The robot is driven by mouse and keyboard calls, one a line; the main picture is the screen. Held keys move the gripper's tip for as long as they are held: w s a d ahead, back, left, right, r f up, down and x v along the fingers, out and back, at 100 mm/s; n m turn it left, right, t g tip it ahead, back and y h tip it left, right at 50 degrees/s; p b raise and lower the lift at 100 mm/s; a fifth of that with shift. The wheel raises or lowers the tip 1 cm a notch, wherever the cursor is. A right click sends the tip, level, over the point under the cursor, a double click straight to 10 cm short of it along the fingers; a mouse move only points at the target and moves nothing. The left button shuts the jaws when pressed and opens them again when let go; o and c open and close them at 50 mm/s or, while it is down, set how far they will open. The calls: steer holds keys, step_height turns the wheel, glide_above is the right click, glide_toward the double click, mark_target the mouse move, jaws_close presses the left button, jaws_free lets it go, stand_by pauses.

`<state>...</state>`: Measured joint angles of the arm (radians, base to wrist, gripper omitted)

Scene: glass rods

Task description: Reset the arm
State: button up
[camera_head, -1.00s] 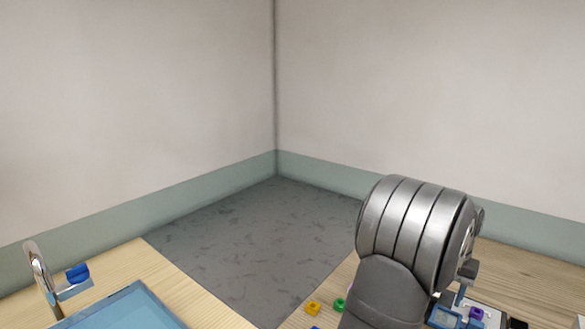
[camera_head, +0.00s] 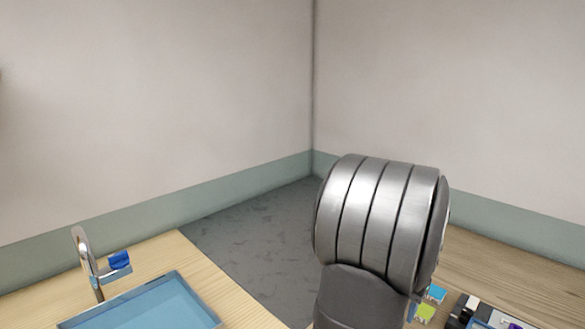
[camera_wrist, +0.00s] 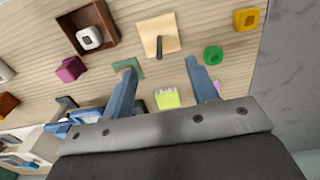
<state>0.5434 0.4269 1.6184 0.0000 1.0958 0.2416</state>
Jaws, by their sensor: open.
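My gripper (camera_wrist: 160,66) shows in the wrist view with its two blue-grey fingers spread apart. Nothing is held between them. The fingers hang over a wooden table top, and the left fingertip overlaps a green square piece (camera_wrist: 136,68) in the picture; I cannot tell whether they touch. In the head view my grey arm stands at the lower right and hides most of the gripper.
The wrist view shows a wooden tray (camera_wrist: 62,20) with a white piece, a tan square (camera_wrist: 150,44) with a dark rod, a magenta cube (camera_wrist: 70,69), a green ring (camera_wrist: 213,55) and a yellow piece (camera_wrist: 246,19).

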steer(key=shift+f, duration=2.3)
steer(key=shift+d, duration=0.1)
steer(key=o, duration=1)
steer(key=s+d+r+n+t+h, duration=0.1)
steer(key=s+d+r+n+t, duration=0.15)
steer(key=d+r, duration=0.85)
steer(key=s+d+r+n+t+h, duration=0.1)
steer(key=s+d+r+n+t, duration=0.2)
steer(key=d+r, duration=0.8)
steer(key=shift+m, duration=0.55)
steer(key=x, duration=0.8)
steer(key=shift+s+a+f, duration=0.1)
steer(key=shift+a, duration=0.15)
